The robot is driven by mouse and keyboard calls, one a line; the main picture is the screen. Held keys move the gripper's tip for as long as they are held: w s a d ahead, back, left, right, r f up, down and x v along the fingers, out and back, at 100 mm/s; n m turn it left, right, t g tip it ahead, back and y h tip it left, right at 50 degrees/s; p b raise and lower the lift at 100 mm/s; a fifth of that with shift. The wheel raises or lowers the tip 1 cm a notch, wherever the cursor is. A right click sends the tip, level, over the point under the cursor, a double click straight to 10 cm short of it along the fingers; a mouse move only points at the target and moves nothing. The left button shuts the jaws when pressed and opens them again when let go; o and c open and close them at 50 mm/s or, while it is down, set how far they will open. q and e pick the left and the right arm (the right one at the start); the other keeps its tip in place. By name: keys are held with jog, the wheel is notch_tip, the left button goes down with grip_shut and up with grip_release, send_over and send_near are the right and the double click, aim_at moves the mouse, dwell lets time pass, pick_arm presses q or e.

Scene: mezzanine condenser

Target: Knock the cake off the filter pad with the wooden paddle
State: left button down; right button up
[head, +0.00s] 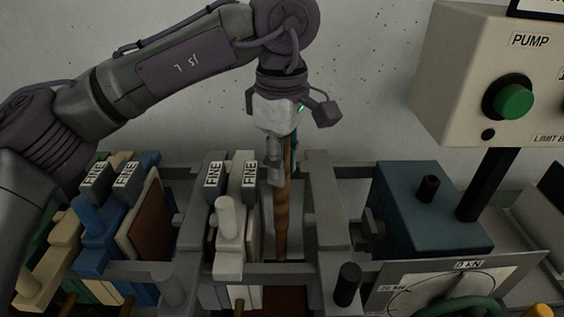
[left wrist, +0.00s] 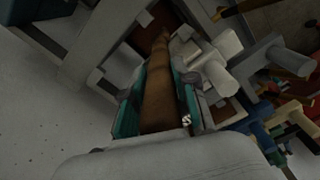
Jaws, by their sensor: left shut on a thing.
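My left gripper (head: 282,150) points down over the plate press and is shut on the wooden paddle (head: 282,205). The paddle hangs nearly upright in the gap between a white plate (head: 230,240) and the grey cross frame. In the left wrist view, the paddle (left wrist: 157,90) runs between the two teal-lined fingers (left wrist: 158,103). A flat brown slab (head: 153,222), which looks like cake, covers a pale pad on the blue plate's right side, left of the white plate. Whether cake is on the white plate's face by the paddle is hidden. My right gripper is not in view.
Grey rails (head: 340,268) run along the press. A blue-grey block (head: 425,210) stands to the right, with a dial gauge (head: 440,290) in front. The pump box (head: 485,75) with a green button is at upper right. Blue plates (head: 95,225) stand at left.

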pick_arm(q)
notch_tip(320, 180, up, 20)
jog(key=p, duration=1.4)
jog(key=shift+f, duration=0.15)
